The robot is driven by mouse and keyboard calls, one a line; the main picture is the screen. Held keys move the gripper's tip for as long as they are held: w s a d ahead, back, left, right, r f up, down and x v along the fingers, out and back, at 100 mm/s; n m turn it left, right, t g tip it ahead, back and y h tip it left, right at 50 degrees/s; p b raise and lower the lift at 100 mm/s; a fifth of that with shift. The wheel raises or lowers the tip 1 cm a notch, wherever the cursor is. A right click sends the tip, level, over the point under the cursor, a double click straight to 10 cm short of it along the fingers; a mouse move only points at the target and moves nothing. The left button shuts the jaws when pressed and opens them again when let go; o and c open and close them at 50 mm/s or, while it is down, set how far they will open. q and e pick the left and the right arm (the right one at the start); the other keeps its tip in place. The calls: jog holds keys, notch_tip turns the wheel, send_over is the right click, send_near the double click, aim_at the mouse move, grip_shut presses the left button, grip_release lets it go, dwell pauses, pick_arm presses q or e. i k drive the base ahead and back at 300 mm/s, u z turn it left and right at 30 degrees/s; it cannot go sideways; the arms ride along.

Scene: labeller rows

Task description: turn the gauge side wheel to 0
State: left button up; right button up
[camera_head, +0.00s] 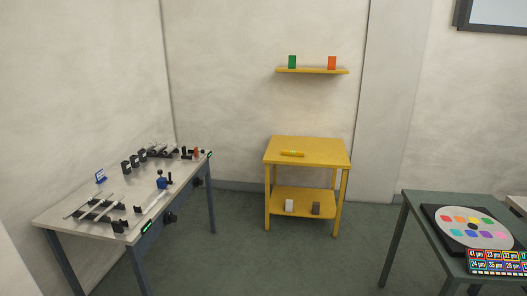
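Neither of my grippers is in view. A grey-topped workbench (75,219) stands at the left with blue-grey legs. A dark round knob or wheel (170,218) sits under its front edge, near the middle. A second dark knob (196,182) sits under the same edge, closer to the far end. A small green-lit display (146,226) is on the edge near the first knob. Another green-lit display (210,154) is at the far corner. I cannot tell which knob is the gauge side wheel, and its setting and the display digits are too small to read.
Several black fixtures, rails and a blue device (162,182) stand on the workbench. A yellow two-tier cart (325,151) is at the back, below a yellow wall shelf (312,71). A dark green table (420,214) with a colour disc (458,227) is at right. The floor between is clear.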

aim_at(199, 182)
jog(key=u, duration=0.15)
jog(key=i, duration=2)
jog(key=u, duration=0.25)
